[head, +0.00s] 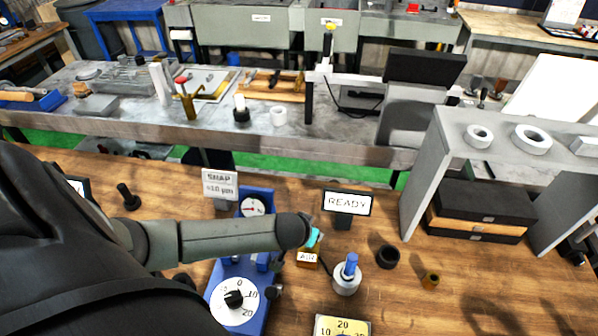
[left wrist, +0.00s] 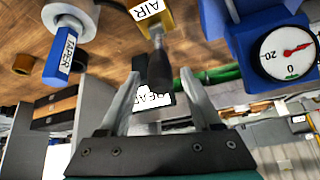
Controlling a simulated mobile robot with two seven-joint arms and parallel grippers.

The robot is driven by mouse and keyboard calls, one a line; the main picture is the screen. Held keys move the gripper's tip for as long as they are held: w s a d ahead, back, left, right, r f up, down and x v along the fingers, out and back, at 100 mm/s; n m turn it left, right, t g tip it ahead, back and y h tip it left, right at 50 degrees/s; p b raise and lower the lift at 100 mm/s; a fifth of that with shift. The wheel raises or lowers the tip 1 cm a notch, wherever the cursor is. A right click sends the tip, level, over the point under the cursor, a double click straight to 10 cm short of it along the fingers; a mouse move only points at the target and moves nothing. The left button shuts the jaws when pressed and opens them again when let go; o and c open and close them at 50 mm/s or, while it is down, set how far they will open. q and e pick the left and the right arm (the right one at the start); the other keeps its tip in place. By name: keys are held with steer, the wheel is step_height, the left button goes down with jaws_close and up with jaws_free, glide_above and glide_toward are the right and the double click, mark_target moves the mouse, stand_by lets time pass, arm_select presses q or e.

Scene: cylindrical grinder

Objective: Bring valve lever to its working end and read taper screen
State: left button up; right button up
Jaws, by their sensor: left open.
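The air valve is a yellow block labelled AIR (head: 307,259), also in the left wrist view (left wrist: 152,16). Its lever (left wrist: 158,68) has a metal stem and a dark grip pointing toward my left gripper (left wrist: 160,86). The gripper is open, with one finger on each side of the lever; contact cannot be told. In the head view my left arm hides most of the gripper and the lever. A screen reading READY (head: 348,202) stands behind the valve. A blue knob labelled TAPER (left wrist: 62,54) sits on a white round base, also in the head view (head: 351,267). My right gripper is not in view.
A blue fixture carries a dial gauge (head: 252,206) and a large white dial (head: 233,299) beside my left arm. A SNAP sign (head: 220,185) stands behind it. A black ring (head: 388,256) and small brass cup (head: 431,280) lie right. A grey shelf (head: 424,178) stands further right.

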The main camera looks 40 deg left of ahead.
arm_select(q)
steer(key=p+v, duration=0.1)
steer(key=v, duration=1.1)
steer(key=shift+r, duration=0.25)
steer(key=shift+s, duration=0.1)
